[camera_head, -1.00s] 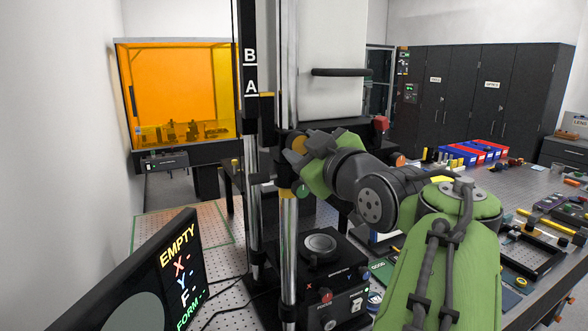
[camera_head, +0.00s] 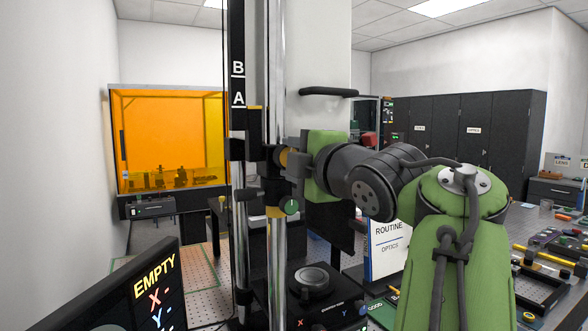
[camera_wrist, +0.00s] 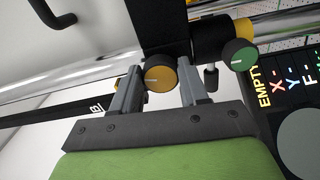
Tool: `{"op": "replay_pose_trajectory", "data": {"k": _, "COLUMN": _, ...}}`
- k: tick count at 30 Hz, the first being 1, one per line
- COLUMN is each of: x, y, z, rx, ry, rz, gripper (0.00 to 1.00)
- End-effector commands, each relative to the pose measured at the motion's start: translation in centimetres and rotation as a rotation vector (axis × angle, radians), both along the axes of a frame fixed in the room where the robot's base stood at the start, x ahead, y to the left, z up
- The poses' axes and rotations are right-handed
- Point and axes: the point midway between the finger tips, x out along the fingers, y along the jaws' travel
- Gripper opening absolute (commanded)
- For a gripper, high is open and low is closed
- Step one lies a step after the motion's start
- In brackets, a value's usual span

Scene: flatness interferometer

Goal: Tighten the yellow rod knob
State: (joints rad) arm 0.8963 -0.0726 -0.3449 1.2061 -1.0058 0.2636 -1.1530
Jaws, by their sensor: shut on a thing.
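The yellow rod knob (camera_head: 283,157) sits on the clamp of the upright chrome rod (camera_head: 276,90). In the wrist view the yellow knob (camera_wrist: 161,79) lies between the two grey fingers and shows a short white mark on its face. My gripper (camera_head: 295,160) is shut on it from the right, and the fingers hide part of it in the head view. The green knob (camera_head: 290,206) is lower on the same rod, beside a yellow ring. It also shows in the wrist view (camera_wrist: 238,54), apart from my fingers.
A black column (camera_head: 238,60) marked A and B stands left of the rod. The screen (camera_head: 150,290) at lower left reads EMPTY. A black stage (camera_head: 312,280) is below the clamp. A binder (camera_head: 390,245) labelled ROUTINE OPTICS stands behind my arm. An orange enclosure (camera_head: 165,135) is at the back left.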

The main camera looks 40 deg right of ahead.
Motion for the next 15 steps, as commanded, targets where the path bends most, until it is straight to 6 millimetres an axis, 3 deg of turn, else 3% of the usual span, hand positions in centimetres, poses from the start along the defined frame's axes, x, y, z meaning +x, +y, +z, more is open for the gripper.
{"op": "replay_pose_trajectory", "data": {"k": 15, "x": 0.03, "y": -0.01, "z": -0.03, "rx": -0.212, "ry": 0.067, "rz": 0.001, "gripper": 0.13}}
